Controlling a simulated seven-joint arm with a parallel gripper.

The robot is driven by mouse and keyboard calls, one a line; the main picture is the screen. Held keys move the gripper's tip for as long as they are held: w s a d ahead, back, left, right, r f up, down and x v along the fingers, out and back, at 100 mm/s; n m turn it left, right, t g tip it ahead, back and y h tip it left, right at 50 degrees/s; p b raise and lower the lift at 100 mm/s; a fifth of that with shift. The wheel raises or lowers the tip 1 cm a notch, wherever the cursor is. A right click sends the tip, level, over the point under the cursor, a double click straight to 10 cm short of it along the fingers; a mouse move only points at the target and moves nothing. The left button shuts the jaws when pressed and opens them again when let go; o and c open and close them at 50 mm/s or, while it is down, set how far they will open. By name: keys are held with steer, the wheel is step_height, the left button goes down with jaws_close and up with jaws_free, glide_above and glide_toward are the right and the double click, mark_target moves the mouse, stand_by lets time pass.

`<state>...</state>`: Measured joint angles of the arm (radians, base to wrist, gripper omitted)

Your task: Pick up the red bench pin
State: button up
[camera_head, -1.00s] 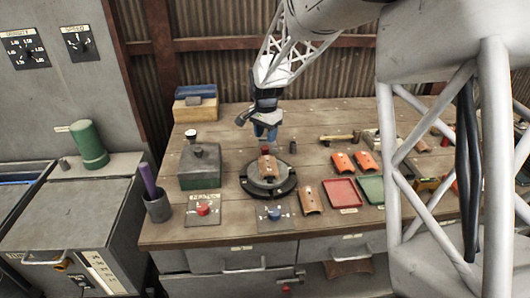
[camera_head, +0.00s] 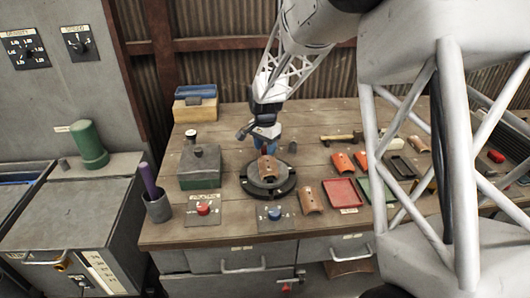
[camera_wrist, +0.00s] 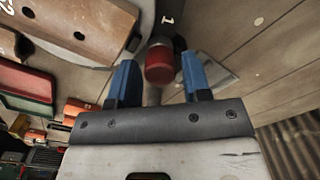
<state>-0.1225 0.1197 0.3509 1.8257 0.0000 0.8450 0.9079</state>
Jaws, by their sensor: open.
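The red bench pin (camera_wrist: 159,65) has a red cap on a dark stem and sits between my gripper's blue fingers in the wrist view. My gripper (camera_wrist: 159,72) is open, with a gap visible on either side of the cap. In the head view my gripper (camera_head: 266,142) is low over the back edge of the round turntable (camera_head: 284,190). Only a small bit of the red pin (camera_head: 264,150) shows there, just under the fingers. How deep the fingers reach around the pin is hard to tell.
A brown curved piece (camera_head: 266,170) sits on the turntable close to the pin; it also shows in the wrist view (camera_wrist: 75,28). A green-based box (camera_head: 200,168) stands left. A red tray (camera_head: 343,192) and several orange pieces lie right. The bench behind is mostly clear.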

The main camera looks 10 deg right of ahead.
mark_target(265, 147)
steer(key=c, duration=0.6)
steer(key=shift+c, duration=0.2)
step_height(265, 147, up, 10)
stand_by(0.5)
steer(key=shift+r, duration=0.4)
stand_by(0.5)
steer(key=shift+r, duration=0.75)
steer(key=shift+r, duration=1.35)
steer(key=shift+r, duration=0.35)
steer(key=shift+r, duration=0.15)
